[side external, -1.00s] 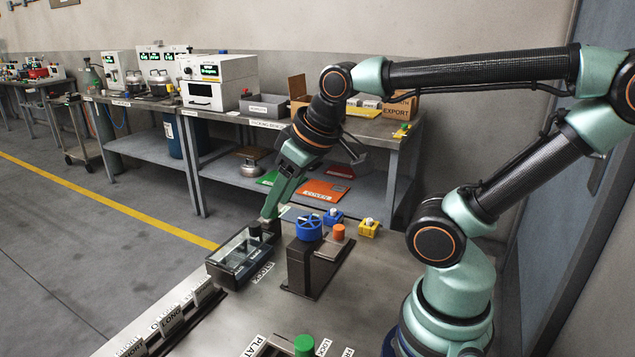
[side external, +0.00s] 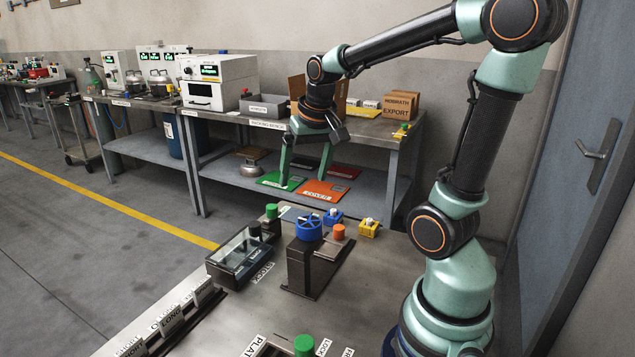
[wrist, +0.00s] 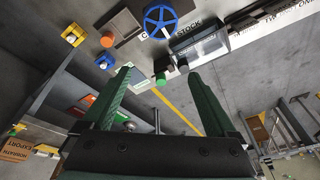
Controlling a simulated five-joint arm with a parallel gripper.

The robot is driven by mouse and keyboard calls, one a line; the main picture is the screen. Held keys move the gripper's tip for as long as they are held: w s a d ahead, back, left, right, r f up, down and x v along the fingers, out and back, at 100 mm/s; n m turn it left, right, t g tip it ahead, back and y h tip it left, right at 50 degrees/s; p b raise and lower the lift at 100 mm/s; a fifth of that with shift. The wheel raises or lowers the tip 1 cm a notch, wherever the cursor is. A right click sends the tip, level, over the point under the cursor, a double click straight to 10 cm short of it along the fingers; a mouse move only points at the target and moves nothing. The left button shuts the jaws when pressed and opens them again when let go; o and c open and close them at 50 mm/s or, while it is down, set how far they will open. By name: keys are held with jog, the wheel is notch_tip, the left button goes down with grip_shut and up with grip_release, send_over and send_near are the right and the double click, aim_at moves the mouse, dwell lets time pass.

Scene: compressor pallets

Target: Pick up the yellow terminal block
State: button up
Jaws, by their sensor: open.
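The yellow terminal block (side external: 369,229), with a white top, stands on the table right of the blue terminal block (side external: 333,217). In the wrist view the yellow block (wrist: 74,36) is at the upper left, with the blue one (wrist: 103,62) below it. My gripper (side external: 304,182) is open and empty, raised above the table's far end and left of the yellow block in the side view. In the wrist view my gripper (wrist: 160,74) has nothing between its fingers, and the yellow block lies outside them.
A blue handwheel (side external: 309,228) on a dark stand and an orange cap (side external: 338,231) are left of the yellow block. A green cylinder (side external: 271,211) stands by the clear-lidded stock box (side external: 240,255). The packing bench (side external: 270,121) is behind.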

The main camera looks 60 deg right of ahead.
jog(key=s+d+f+m+g, duration=0.1)
jog(key=d+f+m, duration=0.15)
jog(key=d, duration=0.35)
jog(key=s+d+f+m+g, duration=0.1)
jog(key=d+f+m, duration=0.15)
jog(key=d, duration=0.35)
jog(key=m+g+y, duration=0.1)
jog(key=m, duration=0.4)
send_over(370, 220)
notch_tip(370, 220, down, 11)
jog(key=shift+f, duration=0.1)
jog(key=shift+d+f, duration=0.1)
jog(key=shift+f, duration=3)
jog(key=c, duration=1.5)
jog(key=shift+o, duration=0.2)
jog(key=shift+r, duration=0.15)
